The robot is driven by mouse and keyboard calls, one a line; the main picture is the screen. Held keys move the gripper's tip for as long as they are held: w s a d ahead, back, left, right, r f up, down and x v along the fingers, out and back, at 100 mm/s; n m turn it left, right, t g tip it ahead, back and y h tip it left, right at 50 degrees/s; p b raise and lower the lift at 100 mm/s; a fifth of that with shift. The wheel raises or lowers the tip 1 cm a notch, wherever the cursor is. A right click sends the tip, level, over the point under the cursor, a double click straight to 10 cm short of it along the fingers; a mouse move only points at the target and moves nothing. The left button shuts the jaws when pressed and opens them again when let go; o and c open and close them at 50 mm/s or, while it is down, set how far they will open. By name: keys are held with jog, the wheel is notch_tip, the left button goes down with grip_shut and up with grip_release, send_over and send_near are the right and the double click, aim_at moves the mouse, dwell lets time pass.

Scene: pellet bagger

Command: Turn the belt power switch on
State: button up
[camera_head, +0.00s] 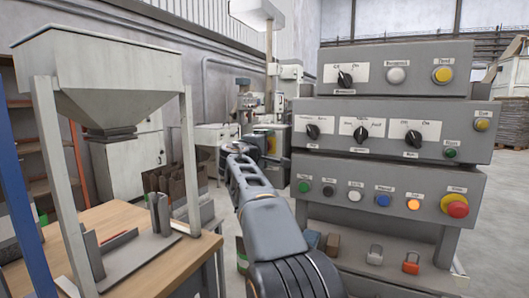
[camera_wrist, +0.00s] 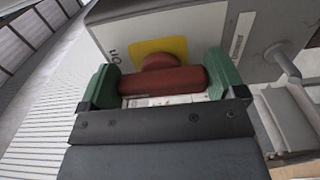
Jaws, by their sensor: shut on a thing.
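In the wrist view, the belt power switch has a red bar handle (camera_wrist: 163,81) and a round red hub in front of a yellow plate (camera_wrist: 178,46). The plate sits on a grey box face, with the word "On" printed at its left. My gripper (camera_wrist: 160,84) is shut on the red handle, one green finger at each end. The handle lies roughly level across the picture, its left end below the "On" mark. Any other position mark is hidden. In the head view, my arm reaches away to the middle, and the switch is not clearly visible there.
A grey control console (camera_head: 391,142) with several knobs and buttons stands close on the right. A hopper (camera_head: 98,75) on legs stands over a wooden table (camera_head: 165,262) at left. In the wrist view, a grey rod (camera_wrist: 286,62) stands right of the switch.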

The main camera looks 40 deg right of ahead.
dwell(0.4)
jog(key=o, duration=0.6)
jog(key=shift+s+d, duration=0.1)
jog(key=shift+o, duration=0.2)
jog(key=v, duration=1.4)
jog(key=shift+b, duration=0.3)
